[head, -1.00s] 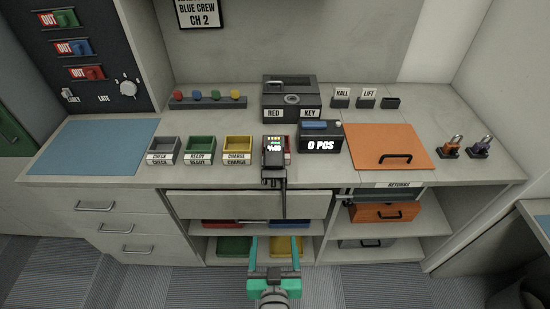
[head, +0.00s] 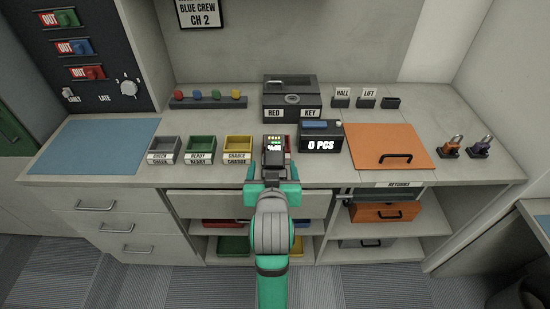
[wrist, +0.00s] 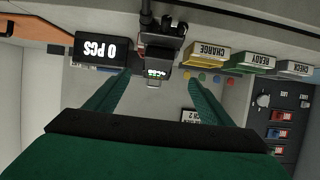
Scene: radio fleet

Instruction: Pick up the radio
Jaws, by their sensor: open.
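The radio (head: 273,145) is a small black unit with a lit display, at a red-sided tray (head: 289,144) near the counter's front edge. My gripper (head: 271,174) is open at the front edge, its two fingers apart just in front of the radio. The arm and gripper cover the radio's lower part in the head view. In the upside-down wrist view the radio (wrist: 163,45) stands out between and beyond the two green fingers, apart from both. Nothing is held.
A yellow CHARGE tray (head: 238,149) stands close to the left, a dark box reading 0 PCS (head: 320,138) close to the right. A black key box (head: 291,99) stands behind. The blue mat (head: 95,147) at left is clear. An orange panel (head: 390,146) lies at right.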

